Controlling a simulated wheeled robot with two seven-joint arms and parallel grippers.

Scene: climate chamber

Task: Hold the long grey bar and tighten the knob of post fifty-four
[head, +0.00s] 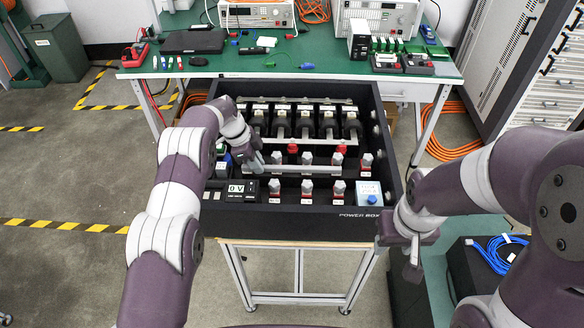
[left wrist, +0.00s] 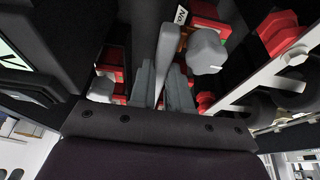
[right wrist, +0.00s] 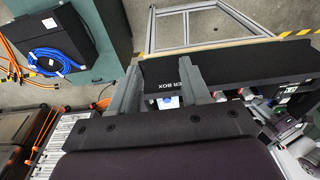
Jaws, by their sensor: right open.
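The long grey bar (head: 308,169) runs along a row of grey-capped posts in the black power box; it also shows in the left wrist view (left wrist: 167,50). My left gripper (head: 257,163) is down at the left end of this row, its fingers (left wrist: 164,75) closed on both sides of the bar. Grey knobs on red bases stand in the row, one (head: 366,160) at the right end. Post numbers are too small to read, so I cannot tell which is post fifty-four. My right gripper (head: 413,262) is open and empty, outside the box's front right corner; its fingers show in the right wrist view (right wrist: 162,85).
A front row of knobs (head: 307,188), a 0 V display (head: 242,188) and a blue-buttoned unit (head: 369,193) lie nearer the box front. Red knobs (head: 292,149) sit behind. The green bench (head: 290,68) stands beyond. Blue cable (head: 492,256) lies at right.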

